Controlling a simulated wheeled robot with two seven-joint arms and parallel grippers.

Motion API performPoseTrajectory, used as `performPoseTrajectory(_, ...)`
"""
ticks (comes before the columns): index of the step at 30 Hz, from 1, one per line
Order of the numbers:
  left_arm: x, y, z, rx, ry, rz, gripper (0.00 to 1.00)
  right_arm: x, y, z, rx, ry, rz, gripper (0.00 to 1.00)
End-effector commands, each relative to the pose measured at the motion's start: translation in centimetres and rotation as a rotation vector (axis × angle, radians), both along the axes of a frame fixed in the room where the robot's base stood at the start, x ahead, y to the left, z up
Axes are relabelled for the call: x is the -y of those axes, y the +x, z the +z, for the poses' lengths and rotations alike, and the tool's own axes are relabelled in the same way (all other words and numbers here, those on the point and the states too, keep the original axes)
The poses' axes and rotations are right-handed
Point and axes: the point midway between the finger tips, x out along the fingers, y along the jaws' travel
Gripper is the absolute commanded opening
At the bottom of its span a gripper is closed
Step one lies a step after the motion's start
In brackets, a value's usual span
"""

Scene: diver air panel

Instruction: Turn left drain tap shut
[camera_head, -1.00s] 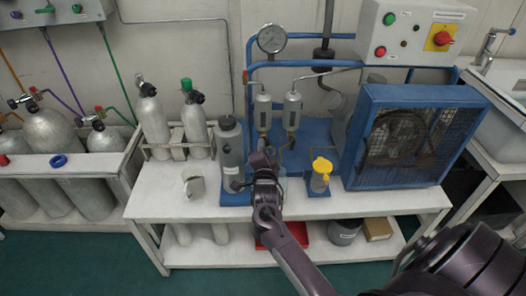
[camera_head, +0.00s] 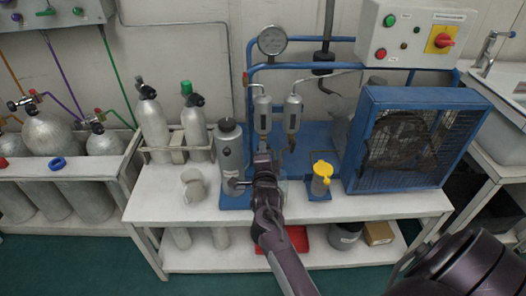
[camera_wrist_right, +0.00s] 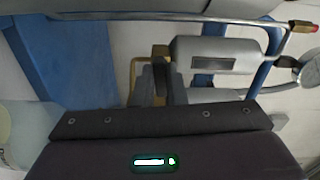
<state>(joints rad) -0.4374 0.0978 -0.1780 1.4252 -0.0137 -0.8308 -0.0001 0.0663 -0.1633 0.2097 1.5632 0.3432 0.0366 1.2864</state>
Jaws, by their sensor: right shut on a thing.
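The left filter cylinder (camera_head: 262,113) and the right filter cylinder (camera_head: 292,113) hang side by side on the blue panel frame. A dark tap handle (camera_head: 291,146) shows under the right cylinder. My right gripper (camera_head: 262,158) is directly below the left cylinder and hides the left drain tap in the head view. In the right wrist view, a brass tap fitting (camera_wrist_right: 161,50) shows at the end of a grey cylinder (camera_wrist_right: 215,55). The right gripper's fingers (camera_wrist_right: 152,82) are closed there, on the left drain tap; the handle itself is mostly hidden. My left gripper is not in view.
A grey upright cylinder (camera_head: 230,150) stands close left of my right gripper. A pressure gauge (camera_head: 271,41) is above. The white bench (camera_head: 375,205) has clear front space.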

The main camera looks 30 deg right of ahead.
Motion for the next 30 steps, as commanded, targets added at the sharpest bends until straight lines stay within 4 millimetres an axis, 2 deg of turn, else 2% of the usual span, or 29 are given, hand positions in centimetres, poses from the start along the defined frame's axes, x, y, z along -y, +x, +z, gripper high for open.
performPoseTrajectory(2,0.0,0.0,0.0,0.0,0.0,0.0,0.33,0.0,0.0,-0.1,-0.002,0.0,-0.001,0.0)
performPoseTrajectory(3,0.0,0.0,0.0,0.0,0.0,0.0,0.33,0.0,0.0,-0.1,-0.002,0.0,-0.001,0.14)
performPoseTrajectory(8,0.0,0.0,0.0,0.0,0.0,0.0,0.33,0.0,0.0,-0.1,-0.002,-0.001,0.0,0.33)
performPoseTrajectory(20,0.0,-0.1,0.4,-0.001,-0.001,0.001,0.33,0.0,0.0,0.1,-0.034,-0.055,0.001,0.33)
performPoseTrajectory(30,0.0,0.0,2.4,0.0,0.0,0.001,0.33,0.1,0.0,0.3,-0.289,-0.476,0.003,0.33)
